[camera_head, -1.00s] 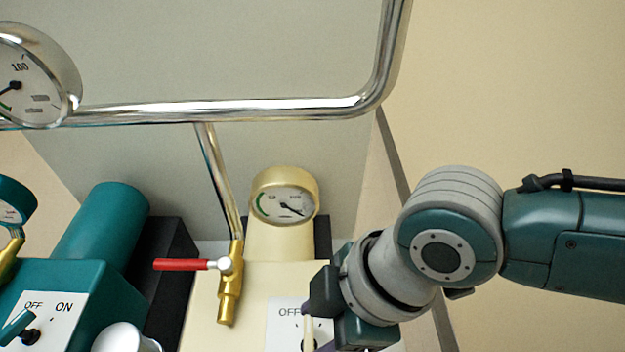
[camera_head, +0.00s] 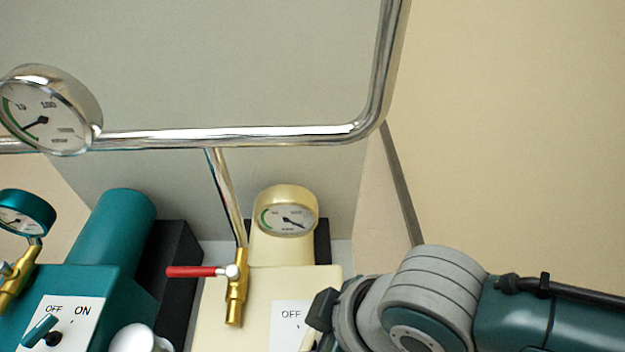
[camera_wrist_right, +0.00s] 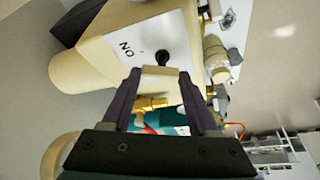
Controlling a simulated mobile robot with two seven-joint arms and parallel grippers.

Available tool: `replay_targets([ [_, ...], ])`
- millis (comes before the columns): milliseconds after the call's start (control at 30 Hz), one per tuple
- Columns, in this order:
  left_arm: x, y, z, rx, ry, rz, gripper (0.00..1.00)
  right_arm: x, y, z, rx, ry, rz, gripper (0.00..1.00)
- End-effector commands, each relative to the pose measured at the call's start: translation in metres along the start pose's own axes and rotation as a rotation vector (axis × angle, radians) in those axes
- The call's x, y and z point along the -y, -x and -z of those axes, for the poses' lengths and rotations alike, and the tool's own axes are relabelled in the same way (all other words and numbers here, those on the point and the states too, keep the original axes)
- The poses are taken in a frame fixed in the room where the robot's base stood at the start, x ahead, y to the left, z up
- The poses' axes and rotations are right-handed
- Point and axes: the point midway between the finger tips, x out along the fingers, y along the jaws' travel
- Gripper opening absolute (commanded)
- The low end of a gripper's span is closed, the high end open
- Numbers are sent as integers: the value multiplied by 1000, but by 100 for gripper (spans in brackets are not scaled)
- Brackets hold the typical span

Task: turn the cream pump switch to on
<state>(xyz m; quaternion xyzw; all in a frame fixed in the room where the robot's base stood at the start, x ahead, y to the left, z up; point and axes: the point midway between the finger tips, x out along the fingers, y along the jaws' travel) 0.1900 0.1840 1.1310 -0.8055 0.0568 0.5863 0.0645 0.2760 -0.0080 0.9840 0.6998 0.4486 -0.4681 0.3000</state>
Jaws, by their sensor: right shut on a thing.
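The cream pump (camera_head: 262,285) stands at the bottom middle of the head view, with a white switch plate (camera_head: 289,312) marked OFF on its face. In the right wrist view its ON marking and the black switch pivot (camera_wrist_right: 162,57) show on the cream box (camera_wrist_right: 100,58). My right gripper (camera_wrist_right: 160,73) is shut on the switch's cream handle (camera_wrist_right: 160,81), between its two purple fingers. In the head view, my right wrist covers the plate's right part and the fingertips are out of frame. I cannot tell exactly which marking the handle points at. My left gripper is not in view.
A red-handled valve (camera_head: 192,272) on a brass fitting stands left of the plate. A teal pump (camera_head: 112,235) with its own OFF/ON switch (camera_head: 43,330) is farther left. A chrome pipe (camera_head: 240,135) runs above. The cream gauge (camera_head: 286,211) sits behind the box.

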Motion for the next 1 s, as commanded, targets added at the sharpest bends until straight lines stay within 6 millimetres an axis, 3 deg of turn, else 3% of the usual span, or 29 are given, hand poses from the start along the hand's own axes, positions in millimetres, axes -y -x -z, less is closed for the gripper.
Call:
replay_targets([
  [733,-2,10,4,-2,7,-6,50,1,0,2,-4,-104,-41,4],
  [767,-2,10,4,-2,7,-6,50,1,0,2,-4,-104,-41,62],
  [1000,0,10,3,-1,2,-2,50,1,0,1,-3,-101,-41,89],
])
